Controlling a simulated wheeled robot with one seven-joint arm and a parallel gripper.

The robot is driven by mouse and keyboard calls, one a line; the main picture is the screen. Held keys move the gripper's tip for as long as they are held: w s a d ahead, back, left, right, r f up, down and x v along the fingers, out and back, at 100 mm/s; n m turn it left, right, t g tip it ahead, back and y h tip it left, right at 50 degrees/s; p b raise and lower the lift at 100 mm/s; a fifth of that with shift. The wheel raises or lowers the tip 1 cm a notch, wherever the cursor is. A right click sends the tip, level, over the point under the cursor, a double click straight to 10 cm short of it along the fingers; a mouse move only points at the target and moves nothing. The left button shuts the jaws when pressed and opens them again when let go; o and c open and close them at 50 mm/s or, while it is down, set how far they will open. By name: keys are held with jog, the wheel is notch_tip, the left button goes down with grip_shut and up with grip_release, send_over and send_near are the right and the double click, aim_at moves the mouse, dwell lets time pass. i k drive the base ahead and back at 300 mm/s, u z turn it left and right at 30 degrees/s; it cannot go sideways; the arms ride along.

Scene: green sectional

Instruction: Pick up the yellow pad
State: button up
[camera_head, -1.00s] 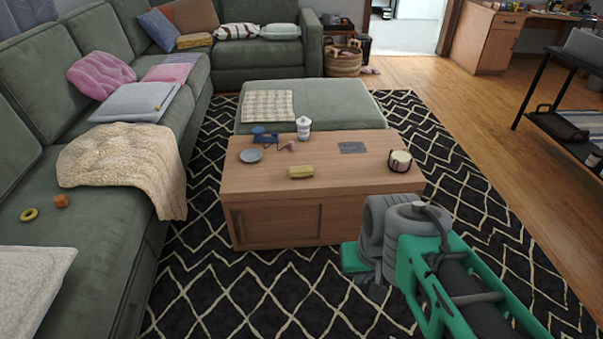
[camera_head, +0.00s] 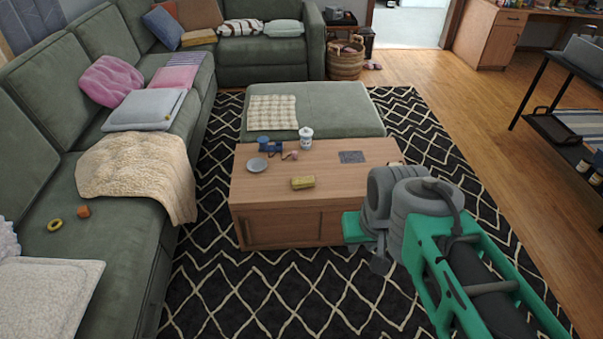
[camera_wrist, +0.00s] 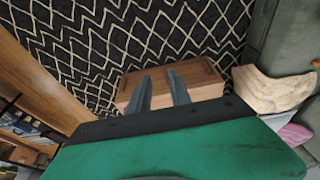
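The yellow pad (camera_head: 303,183) is a small block lying flat on the wooden coffee table (camera_head: 262,207), near the middle of its front edge. My arm is at the lower right of the head view, nearer than the table and right of the pad. My gripper (camera_wrist: 159,76) shows in the wrist view with two grey fingers apart and nothing between them. The fingers point towards the wooden table (camera_wrist: 203,92). I cannot make out the yellow pad in the wrist view. The fingers are not clear in the head view.
The table also bears a plate (camera_head: 257,164), a blue item (camera_head: 270,145), a white jar (camera_head: 306,138) and a dark flat card (camera_head: 351,157). A green sofa (camera_head: 118,250) runs along the left, an ottoman (camera_head: 340,110) stands behind. Patterned rug (camera_head: 270,295) lies open in front.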

aim_at(299, 183)
jog(key=u, duration=0.45)
jog(key=i, duration=1.5)
jog(key=u, duration=0.95)
jog(key=i, duration=0.6)
jog(key=u, duration=0.1)
